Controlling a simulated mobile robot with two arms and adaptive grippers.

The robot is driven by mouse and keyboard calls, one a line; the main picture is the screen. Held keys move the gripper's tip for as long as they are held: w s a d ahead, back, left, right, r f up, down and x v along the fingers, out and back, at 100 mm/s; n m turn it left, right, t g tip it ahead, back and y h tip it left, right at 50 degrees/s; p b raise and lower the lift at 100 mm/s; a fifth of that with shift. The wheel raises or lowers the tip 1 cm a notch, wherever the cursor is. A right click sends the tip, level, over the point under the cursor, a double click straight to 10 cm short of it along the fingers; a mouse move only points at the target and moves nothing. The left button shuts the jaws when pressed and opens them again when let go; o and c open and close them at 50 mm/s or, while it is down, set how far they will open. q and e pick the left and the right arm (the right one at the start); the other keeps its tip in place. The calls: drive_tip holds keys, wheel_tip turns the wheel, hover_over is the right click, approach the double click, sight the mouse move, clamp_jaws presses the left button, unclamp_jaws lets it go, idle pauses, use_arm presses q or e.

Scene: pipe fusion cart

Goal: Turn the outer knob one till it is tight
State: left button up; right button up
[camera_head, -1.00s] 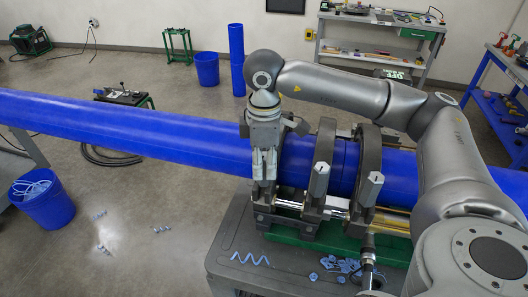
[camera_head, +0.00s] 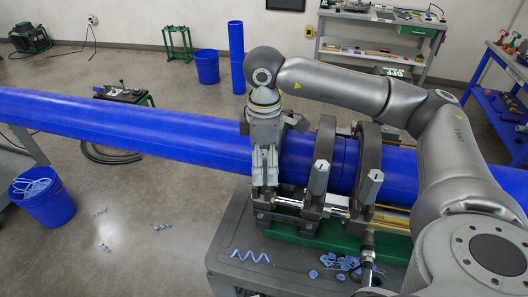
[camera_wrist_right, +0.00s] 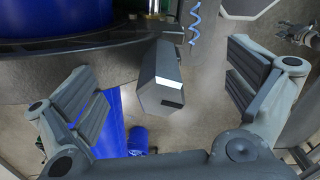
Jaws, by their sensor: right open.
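The outer knob (camera_wrist_right: 160,80) is a grey, faceted block at the left-hand clamp; the right wrist view shows it between my spread fingers, with a gap on both sides. My right gripper (camera_head: 264,182) points down over this clamp, in front of the blue pipe (camera_head: 120,125), and hides the knob in the head view. In the right wrist view my right gripper (camera_wrist_right: 160,98) is open and holds nothing.
Two similar knobs (camera_head: 319,178) and (camera_head: 369,187) stand on the clamps to the right, close to my gripper. Blue shavings (camera_head: 338,264) and a wavy blue strip (camera_head: 250,256) lie on the grey cart (camera_head: 225,243). A blue bucket (camera_head: 45,208) stands at left.

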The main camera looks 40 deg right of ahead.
wheel_tip(320, 180, up, 6)
drive_tip(key=p, duration=0.5)
drive_tip(key=shift+f, duration=0.1)
